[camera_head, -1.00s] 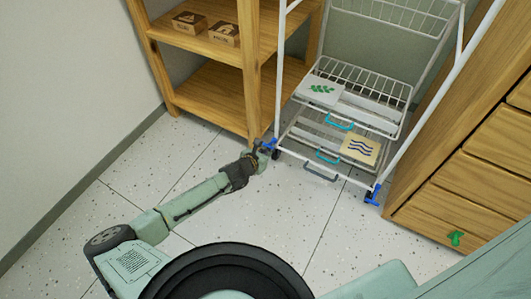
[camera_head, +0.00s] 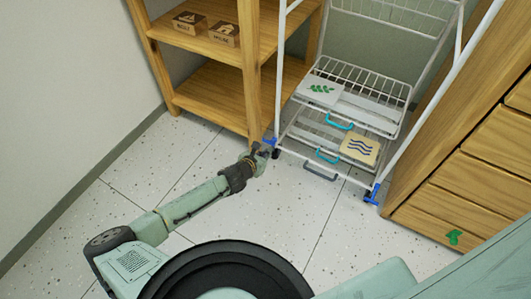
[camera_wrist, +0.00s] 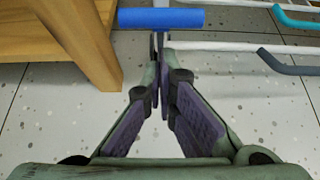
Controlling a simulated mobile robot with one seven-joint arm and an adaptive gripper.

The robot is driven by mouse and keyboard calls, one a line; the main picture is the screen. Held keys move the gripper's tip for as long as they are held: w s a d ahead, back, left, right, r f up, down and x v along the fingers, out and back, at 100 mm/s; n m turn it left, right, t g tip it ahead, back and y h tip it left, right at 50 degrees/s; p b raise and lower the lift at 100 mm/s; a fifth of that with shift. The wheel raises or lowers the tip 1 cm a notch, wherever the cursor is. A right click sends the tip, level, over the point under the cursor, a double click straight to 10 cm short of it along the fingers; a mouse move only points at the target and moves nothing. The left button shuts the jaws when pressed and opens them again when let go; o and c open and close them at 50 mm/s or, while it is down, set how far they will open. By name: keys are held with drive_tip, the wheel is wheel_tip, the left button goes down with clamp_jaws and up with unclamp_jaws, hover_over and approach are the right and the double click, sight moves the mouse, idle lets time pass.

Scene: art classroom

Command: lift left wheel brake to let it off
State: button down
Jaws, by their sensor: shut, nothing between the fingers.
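The left wheel brake is a blue lever (camera_head: 270,141) at the left front foot of the white wire cart (camera_head: 341,180), beside a dark caster. In the wrist view the brake (camera_wrist: 160,18) is a level blue bar across the top middle. My gripper (camera_head: 264,151) is close by it, low over the floor. In the wrist view my gripper (camera_wrist: 163,62) has its fingertips together, with nothing seen between them, just below the bar in the picture. I cannot tell whether they touch it. The right brake (camera_head: 371,196) is a blue lever at the cart's right front foot.
A wooden shelf (camera_head: 253,90) stands close on the left; its post also shows in the wrist view (camera_wrist: 85,40). Wooden drawers (camera_head: 470,190) stand on the right. Cart drawers have teal and grey handles (camera_head: 320,174). The speckled floor (camera_head: 300,225) in front is clear.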

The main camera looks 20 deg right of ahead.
drive_tip(key=shift+s+a+p, duration=0.65)
drive_tip(key=shift+s+a, duration=0.3)
drive_tip(key=shift+a, duration=0.2)
drive_tip(key=shift+s+a+p, duration=0.6)
drive_tip(key=shift+s+a, duration=0.3)
drive_tip(key=shift+a, duration=0.2)
